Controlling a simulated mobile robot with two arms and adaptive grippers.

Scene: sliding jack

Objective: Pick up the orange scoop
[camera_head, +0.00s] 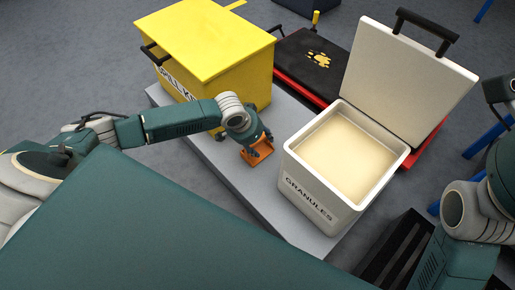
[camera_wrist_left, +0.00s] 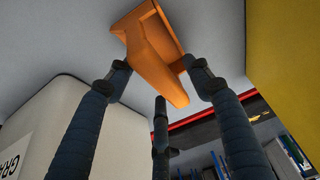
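The orange scoop (camera_head: 262,151) rests on the grey platform (camera_head: 215,150), between the yellow box and the granules bin. My left gripper (camera_head: 256,140) is right at the scoop, its fingers pointing down around it. In the left wrist view the scoop (camera_wrist_left: 146,40) has its handle reaching in between the spread fingers of the left gripper (camera_wrist_left: 157,78). The fingers look open, with a gap between the left finger and the handle. The right finger is close to the scoop; I cannot tell whether it touches. My right arm shows at the right edge, but its gripper does not.
A white bin of granules (camera_head: 320,200) stands open just right of the scoop, its lid (camera_head: 400,75) raised. The yellow spill kit box (camera_head: 215,60) stands behind left. A black case (camera_head: 310,65) lies behind on a red base. Bare platform lies in front of the scoop.

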